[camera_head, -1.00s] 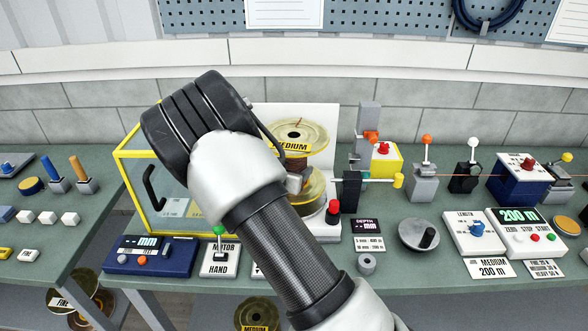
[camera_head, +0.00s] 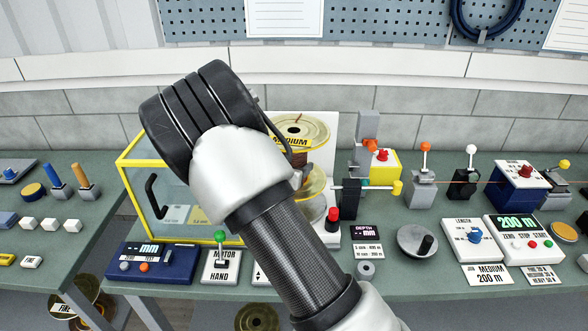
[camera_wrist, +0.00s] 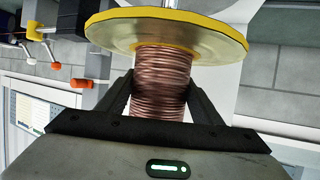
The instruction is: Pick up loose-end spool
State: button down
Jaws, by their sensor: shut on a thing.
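The spool (camera_head: 297,127) stands upright in front of a white upright panel in the head view, with gold-coloured flanges and a MEDIUM label on the upper one. In the wrist view its copper winding (camera_wrist: 162,72) sits between the two dark fingers of my gripper (camera_wrist: 160,100), which is shut on it. The spool's yellow-rimmed flange (camera_wrist: 165,36) lies just beyond the fingertips. In the head view my arm hides most of the gripper and the spool's left side. I cannot make out a loose wire end.
A yellow-framed clear guard (camera_head: 165,195) with a black handle stands left of the spool. A red button (camera_head: 333,214) and a black fixture with a yellow-tipped rod (camera_head: 397,187) are close on the right. Controls line the bench front.

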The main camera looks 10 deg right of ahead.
aim_at(297, 131)
jog(key=shift+w+r, duration=0.1)
jog(key=shift+r, duration=0.55)
jog(key=shift+r, duration=0.1)
jog(key=shift+r, duration=2.4)
jog(key=shift+r, duration=2.4)
jog(key=s+a, duration=0.2)
jog(key=s, duration=0.8)
jog(key=s+a, duration=0.2)
jog(key=s, duration=0.7)
jog(key=shift+s, duration=0.4)
jog(key=shift+f, duration=0.1)
